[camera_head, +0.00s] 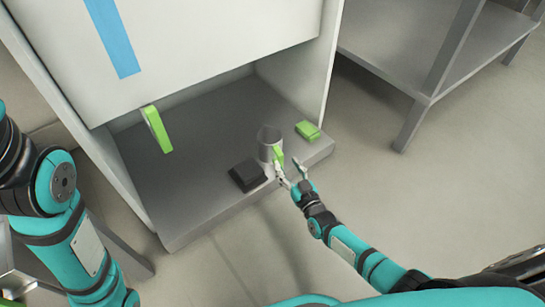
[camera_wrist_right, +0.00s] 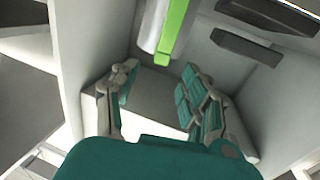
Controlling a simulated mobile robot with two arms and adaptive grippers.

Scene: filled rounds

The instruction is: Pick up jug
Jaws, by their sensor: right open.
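The jug (camera_head: 269,137) is a grey cylinder with a green handle on its near side. It stands upright on the grey cabinet floor, near the front edge. My right gripper (camera_head: 290,171) is open just in front of the handle, with its fingers apart. In the right wrist view, the jug (camera_wrist_right: 150,24) and its green handle are at the top, beyond the open fingers of the right gripper (camera_wrist_right: 156,82). Nothing is between the fingers. My left arm shows at the left of the head view, but its gripper is out of view.
A black block (camera_head: 247,175) lies just left of the jug, close to my right gripper. A green block (camera_head: 307,130) lies right of the jug. A raised white door (camera_head: 200,35) with a green handle (camera_head: 157,130) hangs above. The left cabinet floor is clear.

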